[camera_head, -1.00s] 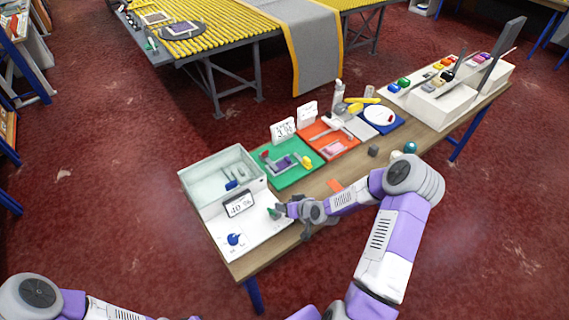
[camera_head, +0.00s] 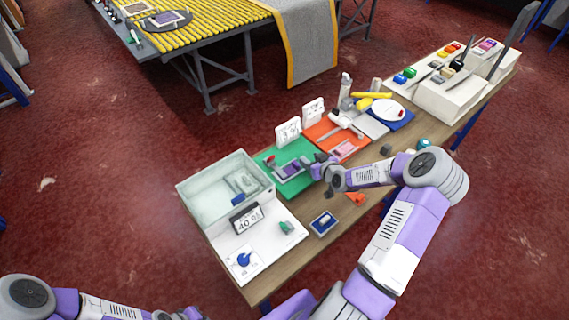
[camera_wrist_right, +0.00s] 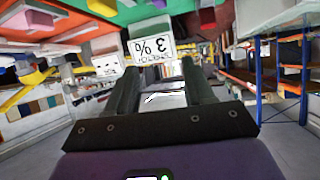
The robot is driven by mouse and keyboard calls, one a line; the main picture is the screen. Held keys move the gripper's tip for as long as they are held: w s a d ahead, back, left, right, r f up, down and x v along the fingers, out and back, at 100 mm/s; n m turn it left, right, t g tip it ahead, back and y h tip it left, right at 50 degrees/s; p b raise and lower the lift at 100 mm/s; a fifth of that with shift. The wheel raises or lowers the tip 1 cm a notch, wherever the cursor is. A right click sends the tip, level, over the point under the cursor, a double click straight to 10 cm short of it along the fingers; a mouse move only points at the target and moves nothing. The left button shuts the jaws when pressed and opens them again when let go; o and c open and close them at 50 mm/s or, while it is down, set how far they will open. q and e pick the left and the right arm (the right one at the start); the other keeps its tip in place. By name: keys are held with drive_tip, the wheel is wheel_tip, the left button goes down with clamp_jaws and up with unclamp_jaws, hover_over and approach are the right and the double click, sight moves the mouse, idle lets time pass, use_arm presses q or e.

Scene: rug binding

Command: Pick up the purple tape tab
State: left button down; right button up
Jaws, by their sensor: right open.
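A purple piece (camera_head: 291,169) lies in a grey holder on the green mat (camera_head: 270,160); I cannot tell whether it is the tape tab. Small purple and pink pieces (camera_head: 487,44) also sit on the white rack at the far right. My right gripper (camera_head: 318,167) is at the right edge of the green mat, close beside the purple piece. In the right wrist view its two dark fingers (camera_wrist_right: 160,88) are apart, with nothing clearly held between them. My left arm shows at the bottom left; its gripper is out of view.
A clear-walled tray (camera_head: 225,185) and white panel (camera_head: 262,243) with a display (camera_head: 246,217) stand at left. An orange mat (camera_head: 322,140) and blue mat (camera_head: 398,118) lie beyond my gripper. A blue item (camera_head: 323,222) and an orange piece (camera_head: 355,198) lie near the front.

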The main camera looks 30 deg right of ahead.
drive_tip(key=b, duration=0.6)
approach(297, 165)
drive_tip(key=shift+w+d+f, duration=0.35)
drive_tip(key=shift+w+d, duration=0.15)
drive_tip(key=shift+w, duration=0.2)
drive_tip(key=shift+w+f, duration=0.25)
drive_tip(key=shift+w, duration=0.1)
drive_tip(key=x, duration=0.6)
drive_tip(key=shift+w+a+f, duration=0.15)
drive_tip(key=shift+w+a, duration=0.15)
drive_tip(key=shift+a, duration=0.05)
clamp_jaws()
